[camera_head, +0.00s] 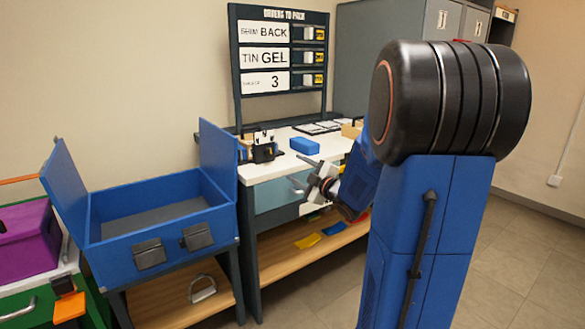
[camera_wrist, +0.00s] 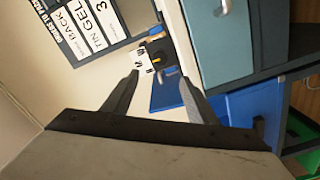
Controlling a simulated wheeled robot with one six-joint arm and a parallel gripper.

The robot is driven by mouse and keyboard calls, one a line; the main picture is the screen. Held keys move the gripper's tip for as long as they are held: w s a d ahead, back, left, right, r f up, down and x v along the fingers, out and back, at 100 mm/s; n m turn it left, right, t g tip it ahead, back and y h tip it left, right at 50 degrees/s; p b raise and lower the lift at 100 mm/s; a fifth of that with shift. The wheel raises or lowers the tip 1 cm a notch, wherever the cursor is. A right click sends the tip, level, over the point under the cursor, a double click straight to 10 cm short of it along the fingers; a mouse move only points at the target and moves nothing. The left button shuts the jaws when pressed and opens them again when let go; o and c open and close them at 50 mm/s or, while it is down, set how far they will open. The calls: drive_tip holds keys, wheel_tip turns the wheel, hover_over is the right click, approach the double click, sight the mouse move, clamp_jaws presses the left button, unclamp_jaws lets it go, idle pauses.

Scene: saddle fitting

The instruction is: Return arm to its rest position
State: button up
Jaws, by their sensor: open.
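My gripper (camera_head: 313,187) is open and empty in the head view, in front of the white-topped workbench and apart from it. My blue arm covers the right part of the bench. In the wrist view the two dark fingers of my gripper (camera_wrist: 160,88) stand apart with nothing between them. Beyond them I see a small dark holder with white lettered tags (camera_wrist: 152,57) and part of a blue box (camera_wrist: 262,105).
An open blue box (camera_head: 165,228) with raised flaps stands left of the bench (camera_head: 275,170). A purple box (camera_head: 25,240) is at far left. A sign board (camera_head: 279,60) reads BACK, GEL and 3. A blue block (camera_head: 305,146) lies on the bench top. A metal stirrup (camera_head: 202,289) lies below.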

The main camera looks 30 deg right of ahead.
drive_tip(key=shift+s, duration=0.2)
idle(0.5)
drive_tip(key=s+a+f+m+g, duration=0.3)
drive_tip(key=s+a, duration=0.4)
drive_tip(key=s, duration=0.4)
drive_tip(key=s+a+f+m+g, duration=0.3)
drive_tip(key=s+a+m+g, duration=0.2)
drive_tip(key=s+a, duration=0.3)
drive_tip(key=s+a+f+m+g, duration=0.2)
drive_tip(key=s+a, duration=0.6)
drive_tip(key=s, duration=0.8)
drive_tip(key=m+g, duration=0.2)
drive_tip(key=g, duration=0.1)
drive_tip(key=shift+f+h, duration=0.3)
drive_tip(key=shift+f, duration=0.1)
